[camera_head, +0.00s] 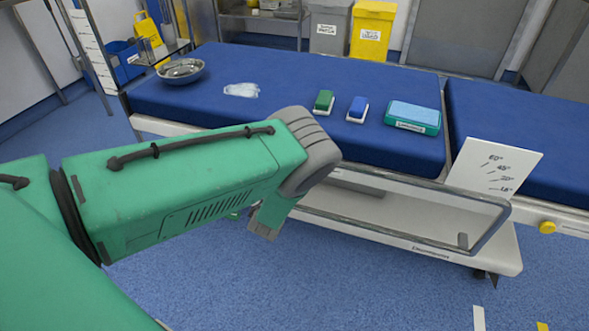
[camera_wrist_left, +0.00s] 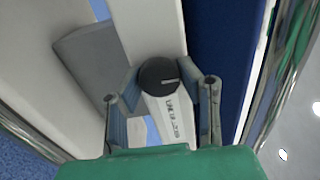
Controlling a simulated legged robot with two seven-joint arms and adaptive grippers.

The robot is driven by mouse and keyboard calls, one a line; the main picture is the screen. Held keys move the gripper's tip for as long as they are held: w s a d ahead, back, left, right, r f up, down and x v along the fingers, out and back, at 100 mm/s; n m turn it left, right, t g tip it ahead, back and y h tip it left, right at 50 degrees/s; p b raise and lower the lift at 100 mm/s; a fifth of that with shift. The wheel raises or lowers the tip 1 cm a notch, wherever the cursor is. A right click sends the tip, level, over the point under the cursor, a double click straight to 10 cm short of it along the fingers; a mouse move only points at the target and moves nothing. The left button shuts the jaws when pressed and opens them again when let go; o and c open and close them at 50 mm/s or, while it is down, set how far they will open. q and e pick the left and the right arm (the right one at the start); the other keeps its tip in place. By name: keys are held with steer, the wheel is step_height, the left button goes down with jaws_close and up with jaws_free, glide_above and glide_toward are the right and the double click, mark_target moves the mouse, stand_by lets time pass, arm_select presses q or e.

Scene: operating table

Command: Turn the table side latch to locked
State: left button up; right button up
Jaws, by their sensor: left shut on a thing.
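The side latch shows in the left wrist view as a dark round knob (camera_wrist_left: 157,72) with a pale line on its face. A white strip with dark lettering (camera_wrist_left: 174,116) is beside the knob; the lettering is too small to read surely. My left gripper (camera_wrist_left: 162,92) is shut on the latch knob, with one finger on each side of it. In the head view my left arm reaches to the near side of the operating table (camera_head: 290,75), and its fingers and the latch are hidden behind my arm. My right gripper is not in view.
A clear side rail panel (camera_head: 400,210) hangs along the table's near side. On the table are a metal bowl (camera_head: 181,71), green and blue blocks (camera_head: 324,101) (camera_head: 357,108) and a teal box (camera_head: 412,117). An angle card (camera_head: 493,167) stands at right.

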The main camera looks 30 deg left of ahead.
arm_select(q)
steer(key=shift+s+d+f, duration=0.2)
steer(key=shift+d+f, duration=0.1)
steer(key=shift+f, duration=0.15)
steer(key=o, duration=1.2)
steer(key=shift+w+r, duration=0.1)
steer(key=shift+r, duration=0.05)
steer(key=shift+r, duration=0.1)
steer(key=v, duration=1.2)
steer(key=shift+a, duration=0.1)
